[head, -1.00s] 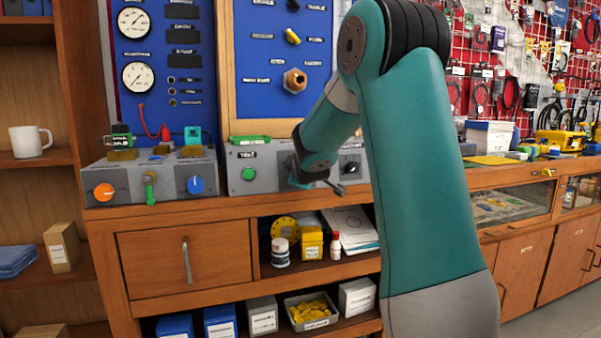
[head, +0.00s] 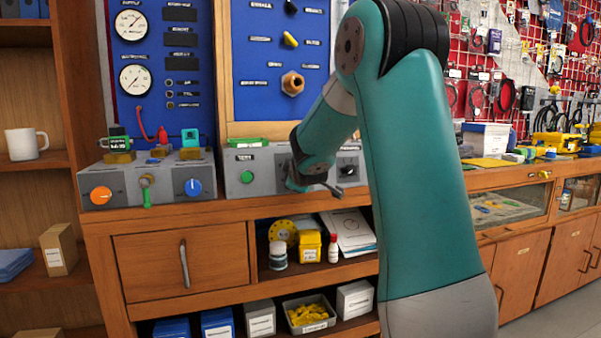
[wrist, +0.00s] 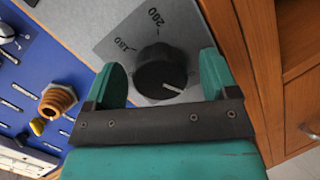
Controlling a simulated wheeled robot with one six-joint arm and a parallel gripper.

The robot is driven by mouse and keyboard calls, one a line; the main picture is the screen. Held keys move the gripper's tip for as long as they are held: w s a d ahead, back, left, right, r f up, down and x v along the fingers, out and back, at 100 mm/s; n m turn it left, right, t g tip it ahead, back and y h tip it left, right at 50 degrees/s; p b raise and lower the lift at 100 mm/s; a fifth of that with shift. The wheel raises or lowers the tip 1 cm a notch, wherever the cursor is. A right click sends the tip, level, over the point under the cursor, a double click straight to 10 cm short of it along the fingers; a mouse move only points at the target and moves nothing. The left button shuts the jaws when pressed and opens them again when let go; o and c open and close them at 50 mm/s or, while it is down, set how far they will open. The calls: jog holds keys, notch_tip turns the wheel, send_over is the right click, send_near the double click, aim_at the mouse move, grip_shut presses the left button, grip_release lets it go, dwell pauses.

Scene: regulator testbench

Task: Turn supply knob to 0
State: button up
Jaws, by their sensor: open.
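A round black knob (wrist: 160,72) with a white pointer line sits on a light grey plate (wrist: 180,22) in the wrist view. The pointer faces the lower right of that picture. The readable labels beside the knob look like 200 and 180; a 0 mark does not show. My gripper (wrist: 161,60) is open, with one finger on either side of the knob and a visible gap to each. In the head view my gripper (head: 322,184) is at the front of the grey test box (head: 268,185) and hides part of it.
The box has a green button (head: 246,177) and a black knob (head: 348,170). A second grey box with an orange knob (head: 101,195) and a blue knob (head: 193,187) stands to the left. A wooden drawer (head: 150,265) and an open shelf are below the bench top.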

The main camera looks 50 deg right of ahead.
jog(key=p+v, duration=0.1)
jog(key=v, duration=1.5)
jog(key=shift+s+a+r, duration=0.2)
jog(key=shift+a, duration=0.1)
jog(key=a+f+g+y, duration=0.1)
jog(key=a+f+y, duration=0.35)
jog(key=a, duration=0.55)
jog(key=a+f+g+y, duration=0.2)
jog(key=a+f+y, duration=0.25)
jog(key=a, duration=0.45)
jog(key=s+a+f+n+g+y, duration=0.25)
jog(key=s+a+g+y, duration=0.4)
jog(key=s+a, duration=0.9)
notch_tip(320, 180, up, 23)
jog(key=g+h+p, duration=0.1)
jog(key=p, duration=2.3)
jog(key=shift+w+a, duration=0.2)
